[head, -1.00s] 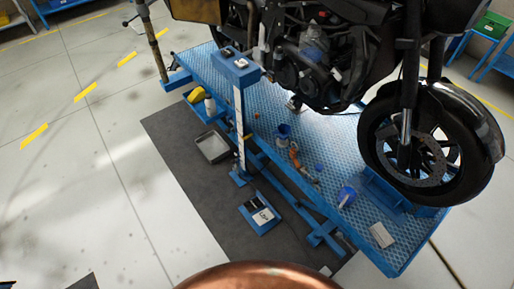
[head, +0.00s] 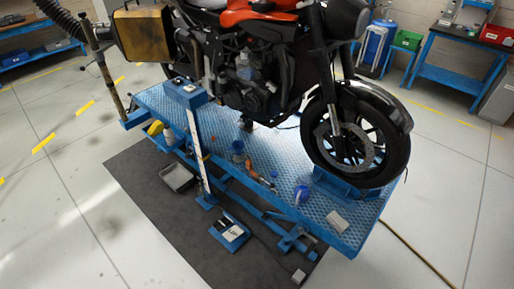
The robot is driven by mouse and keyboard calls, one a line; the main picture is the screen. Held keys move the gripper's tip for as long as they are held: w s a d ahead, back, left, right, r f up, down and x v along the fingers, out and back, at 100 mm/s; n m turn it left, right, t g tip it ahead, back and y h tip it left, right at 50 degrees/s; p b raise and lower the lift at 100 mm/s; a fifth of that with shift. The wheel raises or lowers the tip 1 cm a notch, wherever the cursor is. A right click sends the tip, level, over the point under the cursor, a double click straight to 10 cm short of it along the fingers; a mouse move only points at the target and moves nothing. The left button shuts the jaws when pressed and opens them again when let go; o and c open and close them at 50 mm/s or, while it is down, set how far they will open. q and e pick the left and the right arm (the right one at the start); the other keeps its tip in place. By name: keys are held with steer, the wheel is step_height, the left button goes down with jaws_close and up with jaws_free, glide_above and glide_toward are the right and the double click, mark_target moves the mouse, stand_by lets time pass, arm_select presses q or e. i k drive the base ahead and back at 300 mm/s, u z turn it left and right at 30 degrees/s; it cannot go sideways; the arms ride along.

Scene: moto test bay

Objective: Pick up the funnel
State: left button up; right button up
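No thing is clear enough to name as the funnel for certain. A small blue object (head: 301,195) stands near the front edge of the blue lift platform (head: 325,226); its exact shape is too small to tell. A blue cup-like container (head: 238,158) stands further left on the platform, below the motorcycle's engine. An orange tool-like object (head: 258,177) lies between them, near the same edge. Neither of my grippers is in view.
A motorcycle (head: 255,60) stands on the platform. A grey tray (head: 177,177) and a blue scale-like box (head: 230,233) lie on the dark mat (head: 160,235). Workbenches (head: 455,60) stand behind.

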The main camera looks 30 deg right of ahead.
mark_target(238, 146)
steer(key=z, duration=0.9)
steer(key=i, duration=0.8)
steer(key=z, duration=0.6)
